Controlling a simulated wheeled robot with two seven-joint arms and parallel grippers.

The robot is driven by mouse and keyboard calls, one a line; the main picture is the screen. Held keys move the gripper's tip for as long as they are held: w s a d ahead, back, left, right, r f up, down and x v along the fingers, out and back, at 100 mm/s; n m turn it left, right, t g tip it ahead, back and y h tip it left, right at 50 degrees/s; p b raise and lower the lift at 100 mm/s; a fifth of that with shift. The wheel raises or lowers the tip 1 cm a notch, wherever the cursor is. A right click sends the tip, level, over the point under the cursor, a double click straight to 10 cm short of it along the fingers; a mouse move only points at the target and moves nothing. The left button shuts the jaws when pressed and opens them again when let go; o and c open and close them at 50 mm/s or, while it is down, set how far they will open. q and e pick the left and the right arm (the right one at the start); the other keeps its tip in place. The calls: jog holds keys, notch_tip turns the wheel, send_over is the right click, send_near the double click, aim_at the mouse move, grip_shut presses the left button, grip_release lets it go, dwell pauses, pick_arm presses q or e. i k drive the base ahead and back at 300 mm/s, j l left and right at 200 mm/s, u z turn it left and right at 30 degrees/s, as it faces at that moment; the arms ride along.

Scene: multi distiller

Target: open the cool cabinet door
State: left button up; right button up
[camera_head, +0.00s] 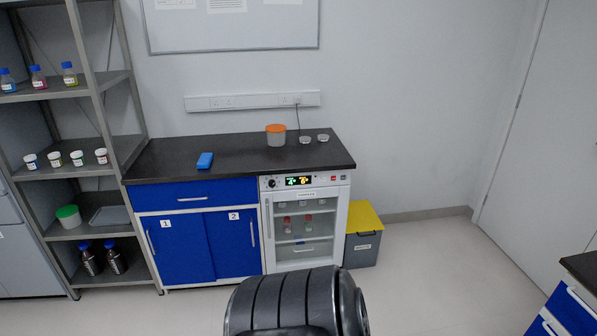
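The cool cabinet (332,218) stands under the right end of the dark counter against the back wall. It is white with a lit display panel (298,181) on top. Its glass door (304,225) is shut, and a vertical handle (268,217) runs down the door's left side. Several small containers show on shelves behind the glass. A dark ribbed part of my own body fills the bottom middle of the view and sits in front of the cabinet's lower edge. Neither of my grippers is in view.
Blue cabinets (190,247) adjoin the cool cabinet on its left. A grey bin with a yellow lid (364,217) stands close on its right. A metal shelf (70,174) holds bottles at the left. A counter corner (580,268) shows at the lower right. The floor (430,270) between is clear.

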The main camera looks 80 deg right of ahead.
aim_at(303, 228)
jog(key=z, duration=2.8)
jog(key=i+l, duration=0.1)
jog(key=i, duration=0.4)
jog(key=i+l+z, duration=0.1)
jog(key=i, duration=0.4)
